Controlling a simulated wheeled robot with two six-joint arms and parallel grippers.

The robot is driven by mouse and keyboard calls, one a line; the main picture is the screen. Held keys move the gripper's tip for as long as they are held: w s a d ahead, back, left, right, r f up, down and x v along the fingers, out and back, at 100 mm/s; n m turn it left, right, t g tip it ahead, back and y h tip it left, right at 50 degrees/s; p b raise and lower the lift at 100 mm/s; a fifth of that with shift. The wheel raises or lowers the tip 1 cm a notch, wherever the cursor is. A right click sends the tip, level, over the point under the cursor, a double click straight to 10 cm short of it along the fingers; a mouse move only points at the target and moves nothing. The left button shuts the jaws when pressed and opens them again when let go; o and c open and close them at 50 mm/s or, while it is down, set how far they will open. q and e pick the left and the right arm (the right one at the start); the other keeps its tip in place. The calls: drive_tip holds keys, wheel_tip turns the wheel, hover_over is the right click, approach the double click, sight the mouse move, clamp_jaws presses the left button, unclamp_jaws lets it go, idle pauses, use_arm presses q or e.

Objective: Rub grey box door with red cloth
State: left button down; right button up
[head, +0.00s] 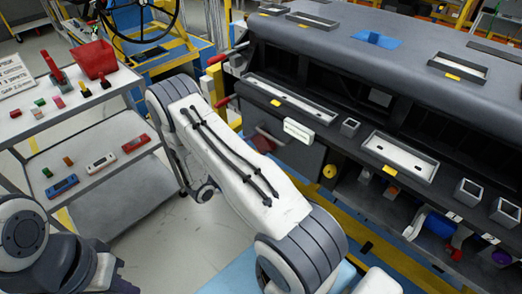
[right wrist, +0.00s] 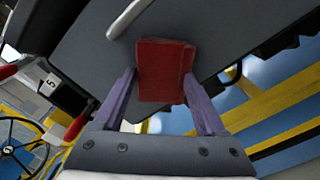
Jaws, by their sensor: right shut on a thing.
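The grey box door (head: 292,158) is a flat panel with a bar handle (head: 270,138), on the front of the dark dashboard module. In the right wrist view the door (right wrist: 90,55) fills the upper middle, with part of its handle (right wrist: 128,18) at the top. My right gripper (right wrist: 160,78) is shut on the red cloth (right wrist: 166,58), a folded block between its purple fingers. The cloth lies over the door's surface below the handle; I cannot tell whether it touches. In the head view my right arm hides most of the gripper, and a little red cloth (head: 263,144) shows.
A grey cart (head: 100,128) at the left holds a red bin (head: 94,60) and several small coloured parts. Red-handled parts (head: 224,102) stick out near the module's left end. A yellow knob (head: 329,171) sits right of the door.

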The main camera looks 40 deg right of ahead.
drive_tip(key=shift+w, duration=0.25)
drive_tip(key=shift+a, duration=0.35)
drive_tip(key=shift+s+a, duration=0.15)
drive_tip(key=shift+a, duration=1.15)
drive_tip(key=shift+s+a, duration=0.15)
drive_tip(key=shift+a, duration=1.1)
drive_tip(key=a, duration=0.3)
drive_tip(key=shift+s+b, duration=0.15)
drive_tip(key=shift+b, duration=0.15)
drive_tip(key=shift+d, duration=0.1)
drive_tip(key=shift+w+d, duration=0.15)
drive_tip(key=shift+d, duration=1.5)
drive_tip(key=shift+w+d, duration=0.1)
drive_tip(key=shift+d, duration=1.55)
drive_tip(key=shift+w+d, duration=0.1)
drive_tip(key=shift+d, duration=0.9)
